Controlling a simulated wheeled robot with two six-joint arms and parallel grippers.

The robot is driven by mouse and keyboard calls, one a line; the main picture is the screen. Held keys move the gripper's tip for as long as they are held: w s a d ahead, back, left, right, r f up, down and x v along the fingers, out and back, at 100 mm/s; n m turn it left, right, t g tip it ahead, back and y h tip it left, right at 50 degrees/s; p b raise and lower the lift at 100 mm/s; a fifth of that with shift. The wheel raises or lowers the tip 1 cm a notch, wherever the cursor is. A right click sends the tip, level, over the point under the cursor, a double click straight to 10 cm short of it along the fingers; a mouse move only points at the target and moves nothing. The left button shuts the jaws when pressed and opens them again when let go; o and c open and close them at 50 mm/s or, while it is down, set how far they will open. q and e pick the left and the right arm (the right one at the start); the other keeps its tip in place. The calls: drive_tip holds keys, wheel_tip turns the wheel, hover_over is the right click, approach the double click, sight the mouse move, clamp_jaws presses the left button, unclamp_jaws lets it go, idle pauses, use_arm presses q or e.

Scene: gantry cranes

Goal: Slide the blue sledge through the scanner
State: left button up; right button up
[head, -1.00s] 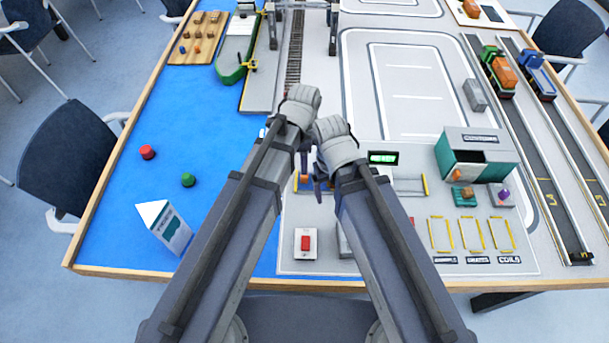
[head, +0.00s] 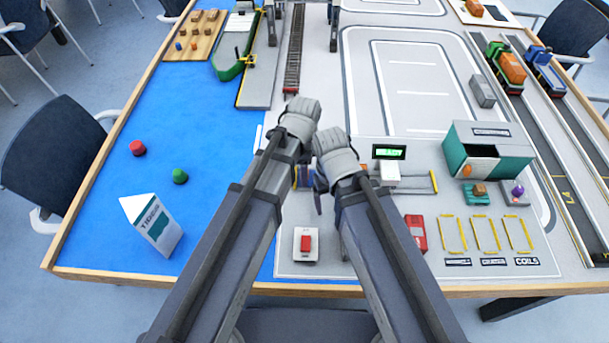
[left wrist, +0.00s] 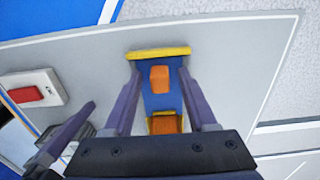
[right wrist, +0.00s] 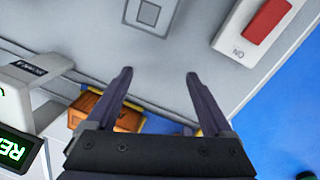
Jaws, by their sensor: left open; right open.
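The blue sledge (left wrist: 158,100) lies on the grey board in the left wrist view, with a yellow end bar, an orange upright block (left wrist: 160,78) and an orange-brown crate (left wrist: 165,123). My left gripper (left wrist: 159,72) is open, its fingers on either side of the sledge and block. My right gripper (right wrist: 158,73) is open and empty over grey board; the crate (right wrist: 105,112) is partly hidden behind it. The white scanner (right wrist: 45,85) with its green display (right wrist: 15,148) is at left there; it also shows in the head view (head: 385,175). My arms hide most of the sledge there.
A red switch (head: 305,243) sits near the front edge, left of my right arm. A red box (head: 416,233) stands right of that arm. A teal container (head: 488,152) stands farther right. A white carton (head: 152,225) and two round pieces stand on the blue area.

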use_arm(q)
drive_tip(key=shift+c, duration=0.2)
clamp_jaws()
idle(0.3)
idle(1.0)
